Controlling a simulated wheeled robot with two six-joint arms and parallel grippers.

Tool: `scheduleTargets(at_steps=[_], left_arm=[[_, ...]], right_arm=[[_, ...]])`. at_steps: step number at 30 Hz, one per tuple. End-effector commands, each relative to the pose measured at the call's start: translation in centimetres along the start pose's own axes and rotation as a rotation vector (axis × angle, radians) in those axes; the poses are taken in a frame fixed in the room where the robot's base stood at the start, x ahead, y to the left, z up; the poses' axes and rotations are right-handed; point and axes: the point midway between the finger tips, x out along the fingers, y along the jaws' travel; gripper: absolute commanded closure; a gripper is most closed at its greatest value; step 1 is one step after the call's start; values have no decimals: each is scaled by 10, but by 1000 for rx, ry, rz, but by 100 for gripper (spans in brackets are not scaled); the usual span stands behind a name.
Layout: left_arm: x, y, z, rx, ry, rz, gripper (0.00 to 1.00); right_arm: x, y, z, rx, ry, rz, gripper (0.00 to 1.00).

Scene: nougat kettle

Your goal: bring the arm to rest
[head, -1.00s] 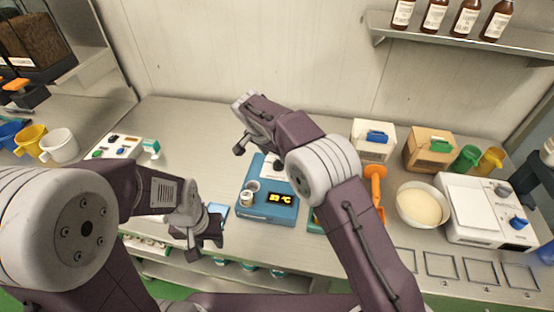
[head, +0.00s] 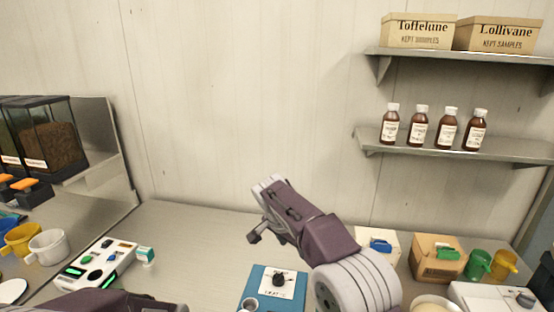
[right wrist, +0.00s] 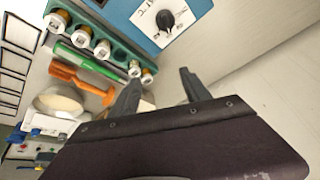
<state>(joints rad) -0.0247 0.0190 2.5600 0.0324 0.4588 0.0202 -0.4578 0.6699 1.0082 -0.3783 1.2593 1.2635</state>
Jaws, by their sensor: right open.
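My right gripper (head: 262,212) is raised above the back of the worktop, near the wall. It is open and empty. In the right wrist view its two fingers (right wrist: 158,92) stand apart with nothing between them. The blue heater (head: 258,284) with a black dial is below it, partly cut off by the lower edge; it also shows at the top of the right wrist view (right wrist: 150,22). Only a dark part of my left arm shows at the lower left; the left gripper is out of view.
A shelf with several brown bottles (head: 419,128) and a higher one with sample boxes (head: 417,32) are at right. A green vial rack (right wrist: 118,50) and orange scoop (right wrist: 80,80) show below the wrist.

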Motion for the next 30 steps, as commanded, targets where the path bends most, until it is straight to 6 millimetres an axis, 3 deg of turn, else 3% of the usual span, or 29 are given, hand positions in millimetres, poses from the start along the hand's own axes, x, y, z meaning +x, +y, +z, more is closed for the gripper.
scheduleTargets(at_steps=[1,3,8,14,18,22,30], left_arm=[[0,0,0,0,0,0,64],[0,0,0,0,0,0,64],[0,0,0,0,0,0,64],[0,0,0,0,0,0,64],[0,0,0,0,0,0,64],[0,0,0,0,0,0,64],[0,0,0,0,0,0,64]], right_arm=[[-3,27,-16,45,-9,27,45],[-2,66,-26,95,-39,63,45],[10,144,-16,80,-132,95,45],[32,231,47,-76,-272,65,45],[47,277,111,-258,-354,4,45],[61,300,160,-483,-396,-66,45],[66,288,151,-682,-328,-141,45]])
